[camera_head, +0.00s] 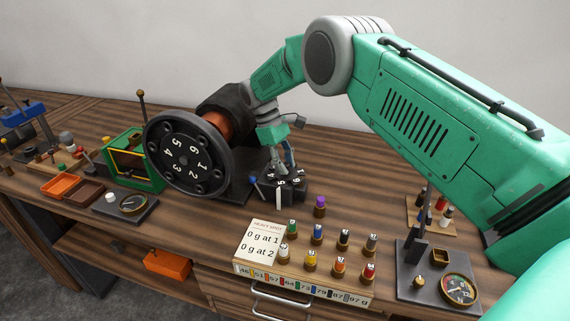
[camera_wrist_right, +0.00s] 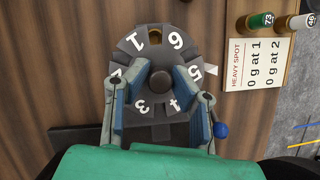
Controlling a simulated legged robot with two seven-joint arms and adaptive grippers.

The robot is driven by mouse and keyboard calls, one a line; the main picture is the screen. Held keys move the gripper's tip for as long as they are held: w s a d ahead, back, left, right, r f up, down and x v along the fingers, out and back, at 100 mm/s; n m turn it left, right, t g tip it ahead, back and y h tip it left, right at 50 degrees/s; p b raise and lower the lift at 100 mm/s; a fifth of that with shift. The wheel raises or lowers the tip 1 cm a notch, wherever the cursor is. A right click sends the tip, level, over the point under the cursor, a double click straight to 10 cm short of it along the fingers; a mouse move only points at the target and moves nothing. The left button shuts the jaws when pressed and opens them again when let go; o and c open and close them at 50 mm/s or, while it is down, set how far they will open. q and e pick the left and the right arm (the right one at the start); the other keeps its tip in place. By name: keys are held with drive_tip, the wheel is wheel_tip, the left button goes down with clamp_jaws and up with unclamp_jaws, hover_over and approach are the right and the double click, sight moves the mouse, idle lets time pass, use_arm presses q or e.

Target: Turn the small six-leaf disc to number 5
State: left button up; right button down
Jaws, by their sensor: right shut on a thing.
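The small six-leaf disc (camera_head: 298,183) is dark grey with white numbers and sits on a dark base right of the large wheel. In the right wrist view the disc (camera_wrist_right: 155,45) shows 1, 6, 5, 4 and 3, with 2 partly hidden by a finger. A white triangle pointer (camera_wrist_right: 210,70) lies right of the disc, with the 5 beside it. My right gripper (camera_wrist_right: 160,78) is shut on the disc, its blue-padded fingers either side of the round hub. In the head view my right gripper (camera_head: 283,163) reaches down onto the disc. My left gripper is not in view.
A large black numbered wheel (camera_head: 185,153) stands left of the disc. A blue-tipped lever (camera_wrist_right: 220,130) is close to my right finger. A HEAVY SPOT card (camera_head: 262,240) and several coloured weights (camera_head: 317,234) stand in front. Gauge stands (camera_head: 436,270) are at right.

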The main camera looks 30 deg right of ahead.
drive_tip(key=shift+w+d+r, duration=0.1)
drive_tip(key=shift+w+r, duration=0.1)
drive_tip(key=c, duration=1.4)
unclamp_jaws()
drive_tip(key=shift+c, duration=0.2)
drive_tip(key=shift+o, duration=0.2)
drive_tip(key=shift+f, duration=0.15)
drive_tip(key=v, duration=0.7)
drive_tip(key=shift+w, duration=0.15)
